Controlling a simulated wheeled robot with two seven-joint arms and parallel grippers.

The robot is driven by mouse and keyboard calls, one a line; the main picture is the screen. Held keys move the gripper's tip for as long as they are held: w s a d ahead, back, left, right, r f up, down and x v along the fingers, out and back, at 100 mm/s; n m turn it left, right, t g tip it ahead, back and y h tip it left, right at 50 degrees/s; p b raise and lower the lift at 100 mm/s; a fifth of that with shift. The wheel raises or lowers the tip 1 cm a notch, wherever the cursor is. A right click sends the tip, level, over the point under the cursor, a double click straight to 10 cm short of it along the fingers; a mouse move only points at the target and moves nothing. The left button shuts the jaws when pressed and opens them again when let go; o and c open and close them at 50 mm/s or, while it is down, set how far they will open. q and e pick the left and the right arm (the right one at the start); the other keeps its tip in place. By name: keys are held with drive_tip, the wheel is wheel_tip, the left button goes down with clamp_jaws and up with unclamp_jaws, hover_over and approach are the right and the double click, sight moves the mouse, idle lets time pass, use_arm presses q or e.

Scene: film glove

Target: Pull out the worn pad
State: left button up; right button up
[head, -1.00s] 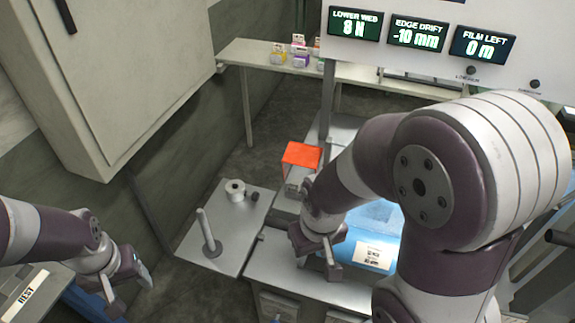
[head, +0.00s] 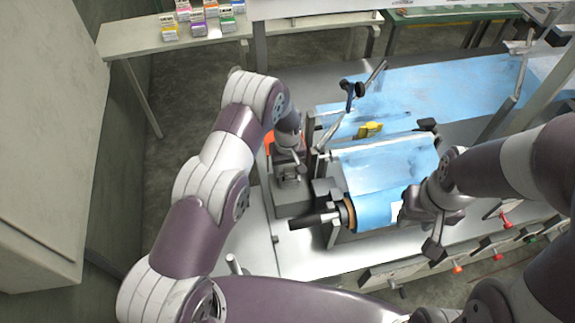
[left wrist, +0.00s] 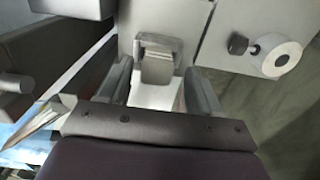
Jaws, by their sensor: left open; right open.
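My left gripper (head: 290,172) is over a grey metal block (head: 292,198) beside an orange part (head: 269,142), which my arm partly hides. In the left wrist view the left gripper (left wrist: 158,92) is open. Its two fingers stand either side of a small grey piece (left wrist: 158,68) with a ridged face, set in a pale housing; no contact shows. This piece may be the worn pad, but I cannot tell for sure. My right gripper (head: 434,222) is open and empty over the front of the blue film roll (head: 375,208).
Blue film (head: 430,92) runs across the machine bed, with a yellow piece (head: 370,129) on it. A white spool (left wrist: 282,58) and a dark knob (left wrist: 238,44) stand right of the left gripper. A shelf (head: 125,40) with small boxes is at the back left.

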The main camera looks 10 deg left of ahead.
use_arm(q)
drive_tip(key=shift+s+d+f, duration=0.25)
drive_tip(key=shift+d+f, duration=0.2)
drive_tip(key=shift+d, duration=0.25)
drive_tip(key=shift+w+a+f, duration=0.2)
drive_tip(key=shift+a+f, duration=0.05)
drive_tip(key=shift+a, duration=0.35)
drive_tip(key=shift+c, duration=0.3)
drive_tip(key=c, duration=0.6)
drive_tip(key=shift+d, duration=0.1)
drive_tip(key=c, duration=0.4)
drive_tip(key=shift+d, duration=0.1)
use_arm(e)
drive_tip(key=shift+d+r, duration=0.2)
drive_tip(key=shift+d, duration=0.25)
use_arm(q)
drive_tip(key=shift+r, duration=0.15)
use_arm(e)
drive_tip(key=shift+a, duration=0.1)
use_arm(q)
drive_tip(key=shift+r, duration=0.35)
use_arm(e)
drive_tip(key=shift+r, duration=0.1)
use_arm(q)
drive_tip(key=shift+s, duration=0.1)
use_arm(e)
drive_tip(key=shift+s, duration=0.1)
